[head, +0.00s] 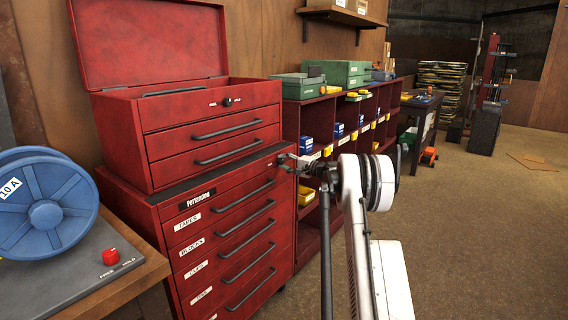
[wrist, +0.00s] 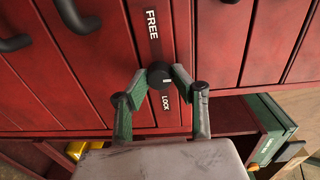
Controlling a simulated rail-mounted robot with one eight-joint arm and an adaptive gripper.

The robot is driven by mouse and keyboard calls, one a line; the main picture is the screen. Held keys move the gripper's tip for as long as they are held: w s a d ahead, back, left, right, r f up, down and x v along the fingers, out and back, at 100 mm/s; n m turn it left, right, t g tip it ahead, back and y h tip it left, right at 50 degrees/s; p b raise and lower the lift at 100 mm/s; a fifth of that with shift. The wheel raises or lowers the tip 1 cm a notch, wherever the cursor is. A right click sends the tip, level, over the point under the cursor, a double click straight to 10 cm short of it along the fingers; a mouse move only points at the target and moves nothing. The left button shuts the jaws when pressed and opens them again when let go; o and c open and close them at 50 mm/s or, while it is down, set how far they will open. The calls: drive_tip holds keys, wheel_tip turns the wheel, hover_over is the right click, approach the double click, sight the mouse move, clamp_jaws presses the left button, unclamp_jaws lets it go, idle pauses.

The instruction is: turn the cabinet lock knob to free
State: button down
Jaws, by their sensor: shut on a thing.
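The cabinet lock knob (wrist: 160,74) is a small black knob on the red cabinet front, between a FREE label (wrist: 151,24) and a LOCK label (wrist: 165,112) in the wrist view. A small white mark shows on its LOCK side. My gripper (wrist: 160,80) has its two green-and-grey fingers shut on the knob, one on each side. In the head view my gripper (head: 288,161) is at the upper right corner of the lower red cabinet (head: 227,197) and hides the knob.
A red top chest (head: 207,130) with an open lid stands on the cabinet and has its own black knob (head: 227,102). A blue reel (head: 43,205) and a red knob (head: 110,257) are at left. Shelves (head: 312,126) with bins stand behind my arm.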

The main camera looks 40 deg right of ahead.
drive_tip(key=c, duration=1.5)
unclamp_jaws()
drive_tip(key=shift+o, duration=0.2)
drive_tip(key=shift+s, duration=0.15)
drive_tip(key=v, duration=1.1)
drive_tip(key=shift+s, duration=0.4)
